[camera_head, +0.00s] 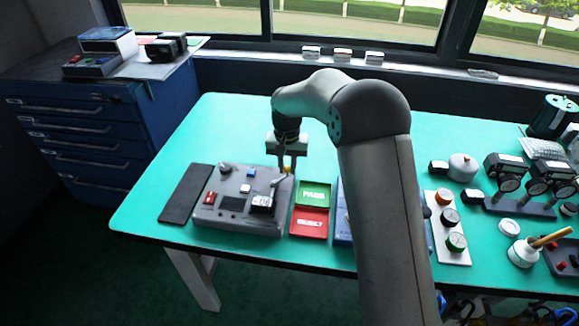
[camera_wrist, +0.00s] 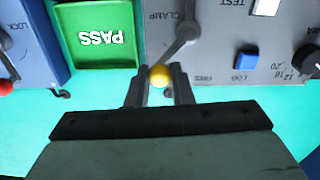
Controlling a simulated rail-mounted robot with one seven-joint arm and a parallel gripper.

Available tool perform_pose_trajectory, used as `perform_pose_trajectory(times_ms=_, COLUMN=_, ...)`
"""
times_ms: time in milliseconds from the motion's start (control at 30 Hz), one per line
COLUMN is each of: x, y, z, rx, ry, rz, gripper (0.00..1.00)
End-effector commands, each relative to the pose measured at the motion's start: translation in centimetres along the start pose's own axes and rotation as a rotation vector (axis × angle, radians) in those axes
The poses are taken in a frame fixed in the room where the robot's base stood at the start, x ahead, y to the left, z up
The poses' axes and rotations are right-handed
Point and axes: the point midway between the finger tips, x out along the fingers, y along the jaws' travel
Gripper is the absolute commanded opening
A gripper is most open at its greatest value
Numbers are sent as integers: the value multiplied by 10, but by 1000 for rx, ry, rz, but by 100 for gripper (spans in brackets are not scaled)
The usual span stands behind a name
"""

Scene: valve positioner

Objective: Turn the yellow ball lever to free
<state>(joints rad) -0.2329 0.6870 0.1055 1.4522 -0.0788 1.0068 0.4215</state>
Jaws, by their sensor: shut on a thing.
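The yellow ball (camera_wrist: 159,76) is the tip of a grey lever (camera_wrist: 178,48) on the grey valve positioner panel (camera_wrist: 215,62). In the wrist view the lever slants down and left from its pivot, lying between the printed words CLAMP and FREE. My gripper (camera_wrist: 158,84) has a finger on each side of the ball and is shut on it. In the head view my gripper (camera_head: 288,165) reaches down to the ball at the panel's back right corner. The panel (camera_head: 232,222) lies flat on the green table, and the fingers partly hide the ball there.
A green PASS tray (camera_head: 313,193) and a red tray (camera_head: 309,223) stand just right of the panel. A blue unit with a red-ball lever (camera_wrist: 6,85) lies beyond them. A dark mat (camera_head: 186,194) lies left of the panel. The table behind is clear.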

Motion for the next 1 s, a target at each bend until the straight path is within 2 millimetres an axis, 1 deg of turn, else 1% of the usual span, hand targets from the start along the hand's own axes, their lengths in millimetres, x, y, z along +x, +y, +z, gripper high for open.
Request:
perform_pose_trajectory(times_ms=300, x=-1, y=-12, z=-9, rx=-300, ry=0, rz=-1, gripper=0)
perform_pose_trajectory(times_ms=600, x=-1, y=-23, z=-13, rx=-541, ry=1, rz=-1, gripper=0)
perform_pose_trajectory(times_ms=800, x=-1, y=-28, z=-14, rx=-647, ry=2, rz=0, gripper=0)
perform_pose_trajectory(times_ms=1000, x=-1, y=-31, z=-14, rx=-705, ry=1, rz=-1, gripper=0)
